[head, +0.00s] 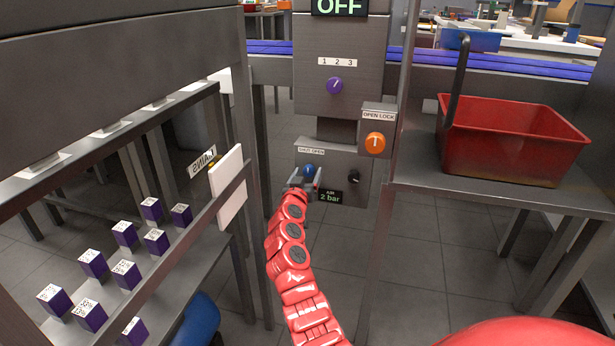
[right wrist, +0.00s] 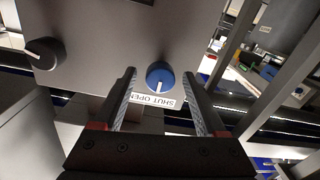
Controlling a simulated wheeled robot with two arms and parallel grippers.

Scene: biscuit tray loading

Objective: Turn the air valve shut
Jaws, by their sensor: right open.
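The air valve is a blue round knob (head: 308,169) on a grey panel, below a "SHUT OPEN" label (head: 311,150). In the right wrist view the blue knob (right wrist: 160,74) shows a white pointer mark facing the upside-down label (right wrist: 154,101); I cannot tell exactly which word it points at. My right gripper (head: 305,178) is open in front of the knob. In the right wrist view its two fingers (right wrist: 160,82) appear on either side of the knob, with a gap on each side. A display (head: 330,197) below reads "AIR 2 bar". My left gripper is not in view.
A black knob (head: 354,177) sits right of the valve. Above are an orange "OPEN LOCK" knob (head: 375,142) and a purple selector (head: 335,85). A red basket (head: 510,165) stands on a shelf at right. A rack with purple boxes (head: 124,233) stands at left.

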